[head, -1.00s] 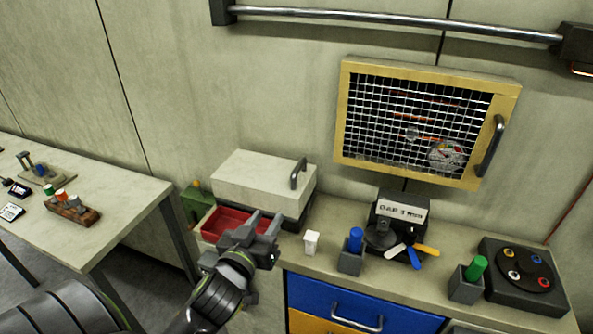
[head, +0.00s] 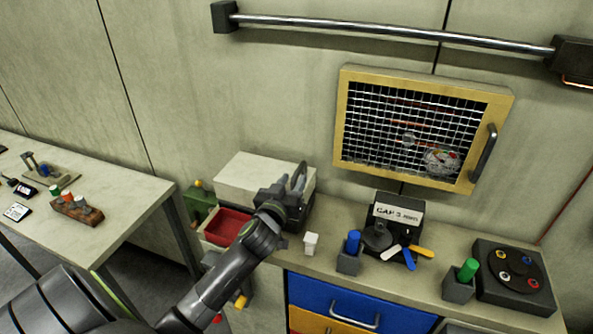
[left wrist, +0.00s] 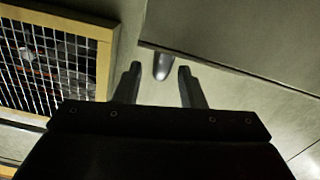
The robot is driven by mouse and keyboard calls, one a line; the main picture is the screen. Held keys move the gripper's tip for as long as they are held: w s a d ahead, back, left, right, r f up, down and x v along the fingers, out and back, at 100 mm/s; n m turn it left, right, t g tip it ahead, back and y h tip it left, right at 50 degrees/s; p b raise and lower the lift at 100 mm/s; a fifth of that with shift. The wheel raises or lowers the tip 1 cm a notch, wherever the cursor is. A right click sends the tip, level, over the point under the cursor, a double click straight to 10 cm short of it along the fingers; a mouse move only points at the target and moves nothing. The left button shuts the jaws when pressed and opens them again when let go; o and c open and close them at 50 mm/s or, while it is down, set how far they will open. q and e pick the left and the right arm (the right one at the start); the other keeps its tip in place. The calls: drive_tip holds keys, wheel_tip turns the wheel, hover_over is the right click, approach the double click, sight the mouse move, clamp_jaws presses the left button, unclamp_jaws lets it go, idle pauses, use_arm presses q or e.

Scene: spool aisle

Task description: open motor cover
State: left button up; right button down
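A pale box-shaped cover (head: 245,178) with a dark handle on its right front stands on the bench; I take it as the motor cover. My left gripper (head: 290,187) is at the handle and hides most of it in the head view. In the left wrist view, the handle end (left wrist: 163,66) shows between the two spread fingers, with gaps on both sides. The cover (left wrist: 235,40) fills the upper right there. The cover looks closed. My right gripper is in neither view.
A red tray (head: 226,226) sits in front of the cover. A white cup (head: 310,243), a blue peg in a holder (head: 349,262) and a black labelled device (head: 398,212) stand to the right. A yellow-framed mesh door (head: 343,130) is on the wall, a side table (head: 120,212) at left.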

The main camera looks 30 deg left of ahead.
use_arm(q)
drive_tip(key=shift+p+x, duration=0.3)
drive_tip(key=shift+x, duration=1.45)
clamp_jaws()
